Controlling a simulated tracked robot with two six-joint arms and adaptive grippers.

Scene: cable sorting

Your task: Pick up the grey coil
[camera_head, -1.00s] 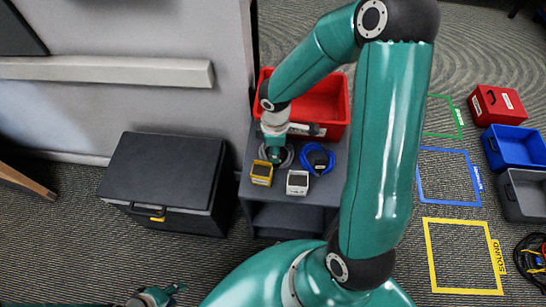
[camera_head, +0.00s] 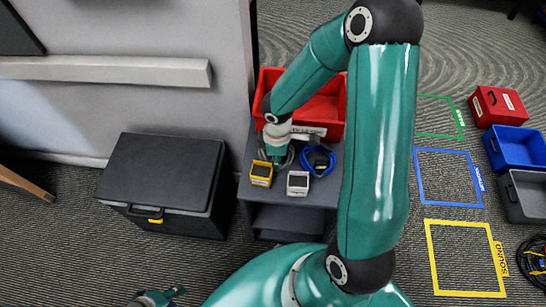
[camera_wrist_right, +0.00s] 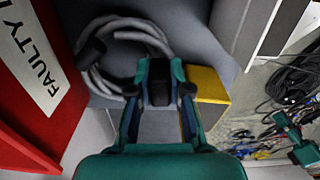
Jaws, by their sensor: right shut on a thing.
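The grey coil (camera_wrist_right: 95,60) lies in loops on the dark shelf top in the right wrist view, with a black plug or tie on it. In the head view only a bit of the coil (camera_head: 290,157) shows, mostly hidden by my right gripper (camera_head: 277,160). In the right wrist view my right gripper (camera_wrist_right: 159,92) points down at the near side of the coil, its fingers shut on a dark part of it. My left gripper (camera_head: 162,297) is at the bottom edge of the head view, too small to tell its opening.
A yellow box (camera_head: 261,173), a white box (camera_head: 298,183) and a blue coil (camera_head: 318,160) stand close by. A red bin (camera_head: 335,100) labelled FAULTY is behind. A black case (camera_head: 160,180) stands left of the shelf. Floor frames and bins are at right.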

